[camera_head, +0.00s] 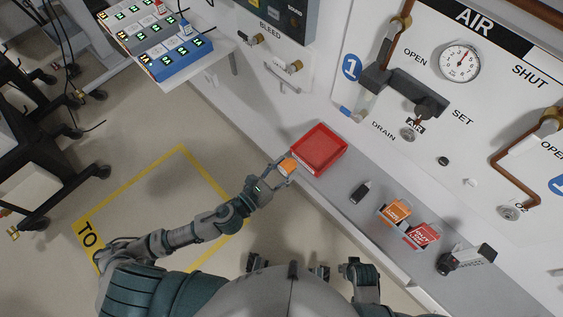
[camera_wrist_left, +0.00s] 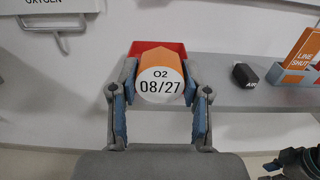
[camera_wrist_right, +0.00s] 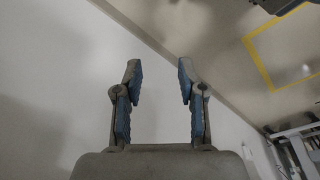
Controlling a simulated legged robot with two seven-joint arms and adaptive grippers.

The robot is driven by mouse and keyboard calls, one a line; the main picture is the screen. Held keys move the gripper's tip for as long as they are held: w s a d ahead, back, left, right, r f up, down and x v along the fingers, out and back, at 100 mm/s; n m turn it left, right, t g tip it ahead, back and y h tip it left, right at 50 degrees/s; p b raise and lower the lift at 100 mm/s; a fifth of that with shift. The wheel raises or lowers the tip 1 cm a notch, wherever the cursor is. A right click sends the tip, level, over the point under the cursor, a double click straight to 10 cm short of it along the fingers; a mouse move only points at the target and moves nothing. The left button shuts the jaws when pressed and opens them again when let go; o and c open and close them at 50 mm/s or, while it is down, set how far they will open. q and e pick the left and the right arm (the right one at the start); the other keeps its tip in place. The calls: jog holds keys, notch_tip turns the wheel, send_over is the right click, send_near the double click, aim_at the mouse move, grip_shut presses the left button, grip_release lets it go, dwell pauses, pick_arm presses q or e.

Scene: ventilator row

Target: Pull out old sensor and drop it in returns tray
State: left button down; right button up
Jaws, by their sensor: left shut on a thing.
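My left gripper (camera_head: 282,172) is shut on the old sensor (camera_head: 288,166), an orange body with a round white end. In the left wrist view the sensor (camera_wrist_left: 159,80) sits between the two fingers (camera_wrist_left: 160,92), and its white end reads "O2 08/27". The red returns tray (camera_head: 319,150) stands on the grey shelf just beyond the sensor. The tray's rim (camera_wrist_left: 176,47) shows behind the sensor in the left wrist view. The sensor is at the tray's near left side, not over its middle. My right gripper (camera_wrist_right: 160,82) is open and empty, facing a bare wall and floor.
On the shelf right of the tray lie a small black block (camera_head: 360,192), a holder with orange and red tags (camera_head: 398,211), and a grey device (camera_head: 467,259). Valves and a gauge (camera_head: 459,64) are on the wall panel. Blue and grey monitor boxes (camera_head: 172,57) stand upper left.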

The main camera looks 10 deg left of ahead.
aim_at(284, 174)
pick_arm(q)
jog(key=w+d+f, duration=0.1)
jog(key=w+d, duration=0.1)
jog(key=w, duration=0.1)
jog(key=w+d+f+b, duration=0.1)
jog(key=w+d, duration=0.1)
jog(key=w, duration=0.1)
jog(key=w+d+b, duration=0.1)
jog(key=w+d, duration=0.1)
jog(key=w, duration=0.1)
jog(key=shift+w+d+f, duration=0.1)
jog(key=shift+d+f, duration=0.15)
jog(key=shift+f, duration=0.15)
jog(key=shift+w+d+f+b, duration=0.25)
jog(key=shift+w+f+b, duration=0.1)
jog(key=shift+f, duration=0.3)
pick_arm(e)
notch_tip(284, 174, up, 8)
jog(key=s, duration=0.1)
pick_arm(q)
jog(key=shift+c, duration=2.3)
grip_release()
jog(key=v, duration=1.2)
jog(key=shift+w, duration=0.1)
